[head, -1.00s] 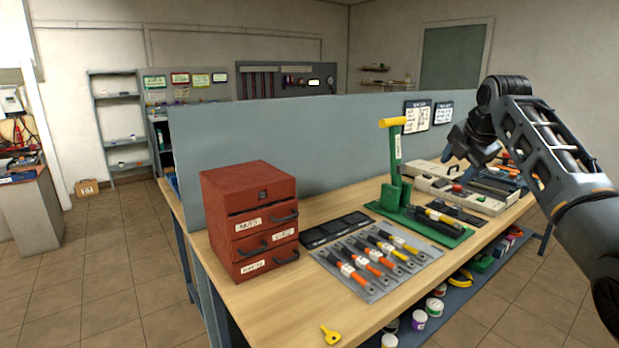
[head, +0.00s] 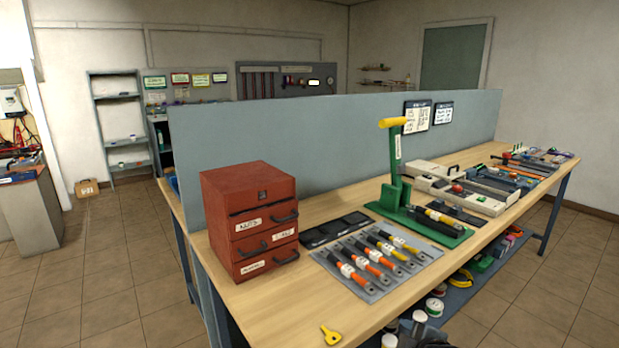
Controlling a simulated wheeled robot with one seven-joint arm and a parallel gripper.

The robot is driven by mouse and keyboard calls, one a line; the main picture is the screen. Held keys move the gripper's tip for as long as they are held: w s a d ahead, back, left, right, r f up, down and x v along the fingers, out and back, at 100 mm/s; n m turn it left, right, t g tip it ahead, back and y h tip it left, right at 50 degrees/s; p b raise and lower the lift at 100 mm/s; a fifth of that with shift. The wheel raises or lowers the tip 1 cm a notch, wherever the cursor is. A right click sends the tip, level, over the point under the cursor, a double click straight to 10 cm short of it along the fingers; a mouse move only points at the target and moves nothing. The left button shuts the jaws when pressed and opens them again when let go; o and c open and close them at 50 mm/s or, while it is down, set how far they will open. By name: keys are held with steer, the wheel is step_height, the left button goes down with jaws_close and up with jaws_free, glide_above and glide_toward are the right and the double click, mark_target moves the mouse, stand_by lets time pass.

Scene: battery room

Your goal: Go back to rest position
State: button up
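My gripper is not in view in the head view, and I cannot see whether it holds anything. A small dark shape at the bottom edge may be part of my arm; it is too cut off to tell. The wooden workbench (head: 300,322) stands clear of my arm. On it are a red drawer cabinet (head: 232,192), a green stand with a yellow-topped lever (head: 395,165), and a grey mat (head: 372,292) with several orange- and yellow-handled tools.
A yellow key (head: 331,335) lies near the bench's front edge. A beige case (head: 460,195) and more tools stand farther right. A grey partition (head: 300,140) runs along the back. Jars and a yellow coil (head: 460,279) sit on the lower shelf. Floor (head: 570,285) at right is free.

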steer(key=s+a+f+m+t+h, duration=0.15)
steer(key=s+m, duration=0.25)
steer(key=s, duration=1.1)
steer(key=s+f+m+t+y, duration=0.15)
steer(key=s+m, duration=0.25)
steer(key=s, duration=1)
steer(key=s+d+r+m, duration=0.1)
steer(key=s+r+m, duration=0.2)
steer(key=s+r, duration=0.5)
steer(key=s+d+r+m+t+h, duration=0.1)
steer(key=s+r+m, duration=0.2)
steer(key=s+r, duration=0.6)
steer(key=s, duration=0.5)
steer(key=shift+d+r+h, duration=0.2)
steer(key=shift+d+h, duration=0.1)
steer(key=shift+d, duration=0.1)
